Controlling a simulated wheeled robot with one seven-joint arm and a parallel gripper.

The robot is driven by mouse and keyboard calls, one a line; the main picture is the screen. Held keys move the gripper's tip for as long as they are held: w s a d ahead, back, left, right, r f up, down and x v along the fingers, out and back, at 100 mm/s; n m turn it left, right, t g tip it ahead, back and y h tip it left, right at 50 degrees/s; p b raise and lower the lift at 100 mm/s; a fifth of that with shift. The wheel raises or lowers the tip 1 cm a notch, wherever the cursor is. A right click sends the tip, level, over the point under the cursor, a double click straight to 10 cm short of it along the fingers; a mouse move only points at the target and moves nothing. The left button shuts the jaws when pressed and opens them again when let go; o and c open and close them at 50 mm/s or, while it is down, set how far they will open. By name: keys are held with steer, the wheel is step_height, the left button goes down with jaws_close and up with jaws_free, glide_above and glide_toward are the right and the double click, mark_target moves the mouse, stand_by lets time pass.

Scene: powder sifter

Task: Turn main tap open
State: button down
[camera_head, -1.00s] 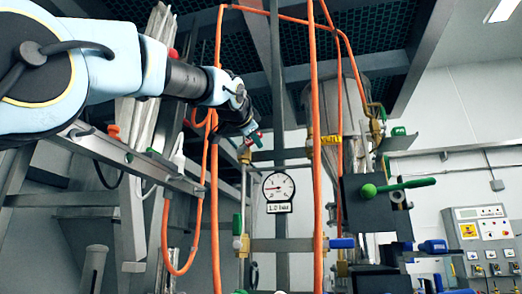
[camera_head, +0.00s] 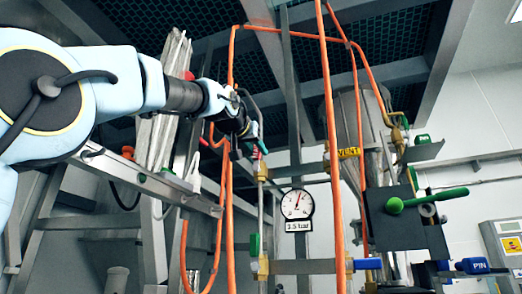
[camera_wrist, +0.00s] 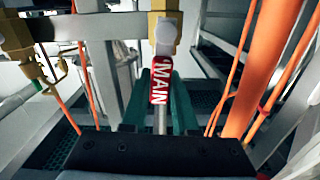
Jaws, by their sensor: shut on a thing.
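The main tap shows in the wrist view as a red handle (camera_wrist: 160,82) labelled MAIN, below a brass fitting (camera_wrist: 165,25). My gripper's teal fingers (camera_wrist: 162,75) lie on both sides of the handle and are shut on it. My fingers hide most of the handle there. A round pressure gauge (camera_head: 297,205) stands right of the pipe, with a label that seems to read 3.5 bar.
Orange hoses (camera_head: 330,120) run close to the tap. A blue handle (camera_head: 368,264) sits low. Metal framing (camera_head: 150,180) lies below my arm.

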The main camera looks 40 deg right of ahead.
steer(key=shift+w+a+n, duration=0.1)
steer(key=shift+w+n, duration=0.15)
steer(key=shift+n, duration=0.25)
steer(key=shift+f, duration=0.1)
steer(key=c, duration=0.7)
jaws_free()
steer(key=shift+a, duration=0.1)
steer(key=b+v, duration=0.4)
steer(key=v, duration=0.6)
steer(key=shift+s+a, duration=0.15)
steer(key=shift+a, duration=0.2)
